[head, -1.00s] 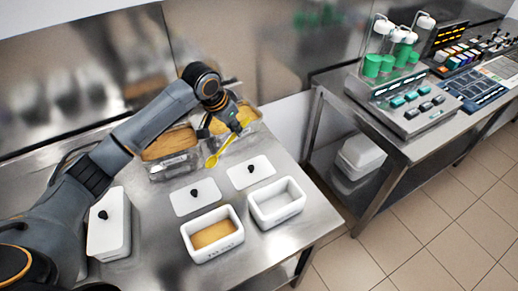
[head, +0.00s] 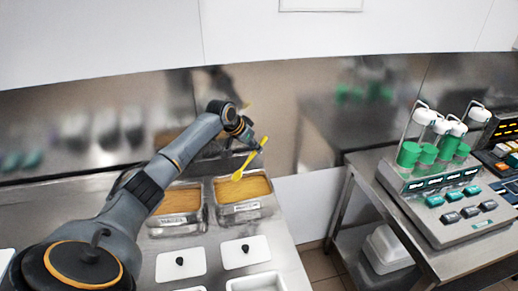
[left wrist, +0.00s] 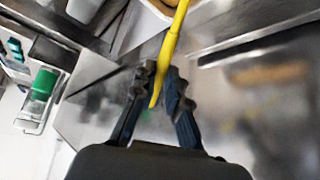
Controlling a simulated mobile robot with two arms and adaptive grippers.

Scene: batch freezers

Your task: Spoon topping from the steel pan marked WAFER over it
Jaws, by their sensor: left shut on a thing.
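My left gripper (head: 250,141) is shut on a yellow spoon (head: 247,163), handle up and bowl end down. The spoon's bowl is at the right steel pan (head: 240,218), over its tan topping in the picture; I cannot tell whether it touches. A second steel pan (head: 176,230) with tan topping stands to the left. Both pans have front labels too small to read surely. In the left wrist view the spoon (left wrist: 172,45) sits between the fingers (left wrist: 160,84). My right gripper is out of view.
Two white lids with black knobs (head: 181,264) (head: 246,253) lie in front of the pans. A white tub (head: 258,283) is cut off at the bottom edge. A steel wall stands behind. Another bench with a green-canister dispenser (head: 440,180) stands right, across a gap.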

